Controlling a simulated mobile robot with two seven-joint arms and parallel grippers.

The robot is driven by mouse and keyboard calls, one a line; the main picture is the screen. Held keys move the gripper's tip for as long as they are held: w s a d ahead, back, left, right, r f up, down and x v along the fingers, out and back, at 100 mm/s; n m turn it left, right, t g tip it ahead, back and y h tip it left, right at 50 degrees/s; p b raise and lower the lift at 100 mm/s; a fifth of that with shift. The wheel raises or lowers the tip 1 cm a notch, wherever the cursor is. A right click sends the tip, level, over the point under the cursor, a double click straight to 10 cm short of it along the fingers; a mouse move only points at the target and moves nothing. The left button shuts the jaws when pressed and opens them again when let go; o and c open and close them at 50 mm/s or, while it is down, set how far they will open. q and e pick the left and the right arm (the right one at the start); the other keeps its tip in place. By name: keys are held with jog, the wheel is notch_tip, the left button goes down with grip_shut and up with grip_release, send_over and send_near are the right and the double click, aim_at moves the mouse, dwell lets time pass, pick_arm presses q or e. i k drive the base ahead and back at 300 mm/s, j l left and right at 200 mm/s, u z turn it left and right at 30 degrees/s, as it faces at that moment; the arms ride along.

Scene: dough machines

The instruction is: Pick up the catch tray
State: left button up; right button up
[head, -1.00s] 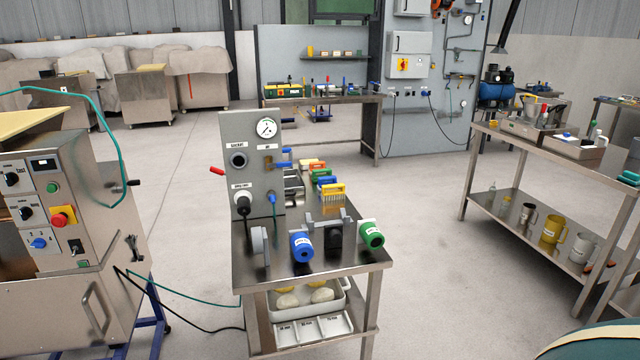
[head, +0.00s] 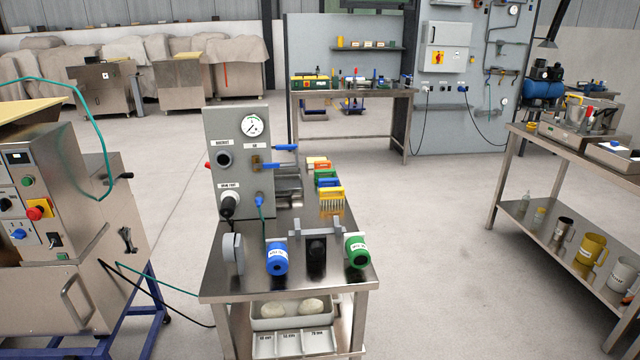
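No tray in the head view is clearly marked as the catch tray. A light tray (head: 257,325) holding pale dough pieces sits on the lower shelf of the small steel table (head: 215,288), partly hidden by the tabletop. A labelled white tray with compartments (head: 292,346) is just in front of it. On the bench at the right, a metal tray (head: 603,153) with a white item in it stands near the edge. Neither of my grippers is in view.
A grey gauge panel (head: 236,160) stands on the small table, with blue (head: 277,262) and green (head: 357,252) cylinders at its front. A control machine (head: 70,230) is at the left; a hose and cable run towards the table. Floor between table and right bench is clear.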

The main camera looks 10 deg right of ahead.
aim_at(288, 182)
jog(key=i+l, duration=0.2)
jog(key=l, duration=0.2)
jog(key=i+l, duration=0.2)
jog(key=l, duration=0.2)
jog(key=i+l, duration=0.15)
jog(key=l, duration=0.2)
jog(key=i+l, duration=0.2)
jog(key=l, duration=0.2)
jog(key=i+l, duration=0.2)
jog(key=l, duration=0.2)
jog(key=i+l+u, duration=0.1)
jog(key=l, duration=0.3)
jog(key=i+l, duration=0.3)
jog(key=i, duration=0.15)
jog(key=i+l, duration=0.25)
jog(key=i, duration=0.25)
